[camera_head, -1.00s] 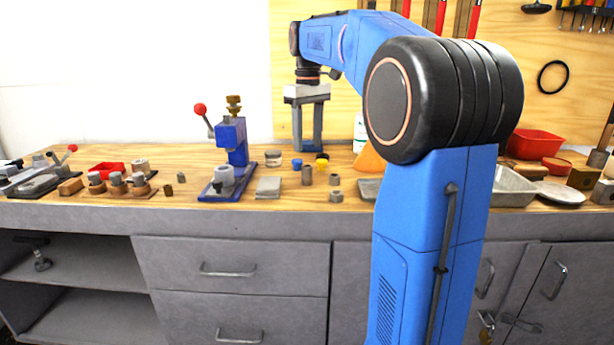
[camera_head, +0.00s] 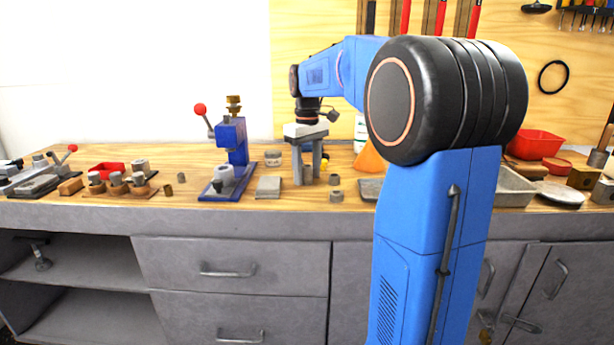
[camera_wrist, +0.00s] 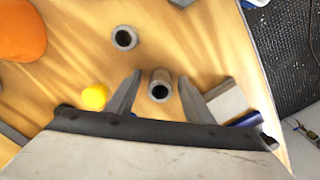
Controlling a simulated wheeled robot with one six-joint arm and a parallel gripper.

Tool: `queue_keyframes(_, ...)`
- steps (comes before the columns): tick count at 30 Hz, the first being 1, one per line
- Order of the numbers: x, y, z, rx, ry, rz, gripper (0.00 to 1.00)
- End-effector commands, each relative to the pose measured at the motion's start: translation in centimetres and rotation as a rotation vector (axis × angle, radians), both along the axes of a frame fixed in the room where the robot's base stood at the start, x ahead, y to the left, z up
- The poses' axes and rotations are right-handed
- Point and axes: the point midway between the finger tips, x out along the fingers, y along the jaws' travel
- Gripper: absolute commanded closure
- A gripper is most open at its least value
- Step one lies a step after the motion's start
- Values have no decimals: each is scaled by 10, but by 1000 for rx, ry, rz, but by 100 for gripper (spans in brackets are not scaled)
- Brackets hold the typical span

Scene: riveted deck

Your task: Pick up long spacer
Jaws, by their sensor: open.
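The long spacer (camera_wrist: 160,85) is a grey hollow cylinder standing upright on the wooden bench. In the wrist view it lies between the two fingers of my open gripper (camera_wrist: 160,79), with a gap on each side. In the head view my gripper (camera_head: 307,183) points straight down at the bench, and its fingers largely hide the spacer (camera_head: 308,174).
A shorter grey ring (camera_wrist: 124,38) stands close by, with a yellow cap (camera_wrist: 95,97) and an orange cone (camera_wrist: 20,32). A flat grey block (camera_head: 269,187) and a blue press (camera_head: 231,150) stand to the left in the head view.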

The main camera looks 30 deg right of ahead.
Motion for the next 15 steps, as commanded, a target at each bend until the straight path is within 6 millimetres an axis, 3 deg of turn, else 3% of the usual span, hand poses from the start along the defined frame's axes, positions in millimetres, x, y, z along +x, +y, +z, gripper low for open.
queue_keyframes(5,0,0,0,0,0,0,52)
queue_keyframes(11,0,0,0,0,0,0,100)
queue_keyframes(15,0,0,0,0,0,0,100)
